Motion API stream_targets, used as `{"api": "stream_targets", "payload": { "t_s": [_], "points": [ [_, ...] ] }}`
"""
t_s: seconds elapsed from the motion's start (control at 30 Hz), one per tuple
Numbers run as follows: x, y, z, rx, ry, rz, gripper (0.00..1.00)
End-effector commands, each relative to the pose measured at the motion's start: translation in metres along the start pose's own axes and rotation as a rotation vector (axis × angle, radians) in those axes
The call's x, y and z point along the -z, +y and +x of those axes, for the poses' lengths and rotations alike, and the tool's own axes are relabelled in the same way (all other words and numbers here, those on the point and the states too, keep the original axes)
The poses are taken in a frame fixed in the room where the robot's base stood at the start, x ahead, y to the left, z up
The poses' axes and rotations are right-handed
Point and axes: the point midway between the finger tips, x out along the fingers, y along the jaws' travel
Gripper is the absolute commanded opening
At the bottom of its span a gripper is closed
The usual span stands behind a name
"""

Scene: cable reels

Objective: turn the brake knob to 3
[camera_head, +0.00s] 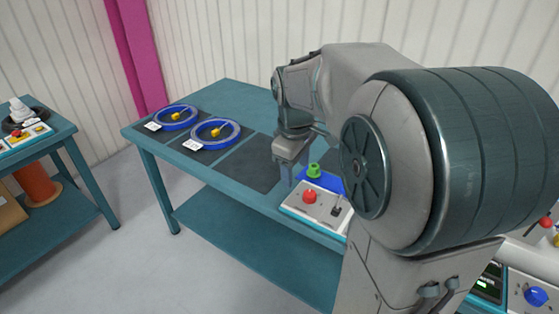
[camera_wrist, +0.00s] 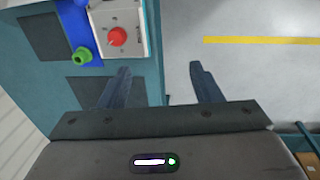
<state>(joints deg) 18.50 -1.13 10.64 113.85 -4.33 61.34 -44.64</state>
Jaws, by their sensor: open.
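I cannot tell which control is the brake knob, and no scale figures are readable. A red knob (camera_head: 309,196) sits on a white control box (camera_head: 326,212) on the teal table. It also shows in the wrist view (camera_wrist: 117,36). A green knob (camera_head: 314,170) stands on a blue pad beside the box. A blue knob (camera_head: 536,296) is on a panel at the lower right. My gripper (camera_wrist: 159,68) is open and empty, with the table's edge and floor below its fingers. In the head view it hangs just left of the green knob.
Two blue rings (camera_head: 176,117) (camera_head: 216,132) with yellow parts and white tags lie on dark mats on the teal table (camera_head: 228,86). A black lever (camera_head: 337,209) stands on the control box. Another teal bench (camera_head: 58,143) is at the left. My arm hides much of the right side.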

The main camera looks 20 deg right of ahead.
Motion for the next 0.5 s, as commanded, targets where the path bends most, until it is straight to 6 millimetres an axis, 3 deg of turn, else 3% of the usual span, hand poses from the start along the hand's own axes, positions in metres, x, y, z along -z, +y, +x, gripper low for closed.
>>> {"api": "stream_targets", "payload": {
  "t_s": [0.03, 0.2, 0.33, 0.5],
  "points": [
    [0.006, 0.021, 0.016, 0.02, -0.012, -0.063, 0.58],
    [0.019, 0.076, 0.048, 0.074, -0.017, -0.291, 0.58],
    [0.021, 0.106, 0.068, 0.105, -0.005, -0.414, 0.58],
    [0.021, 0.125, 0.081, 0.126, 0.009, -0.496, 0.58]
  ]
}}
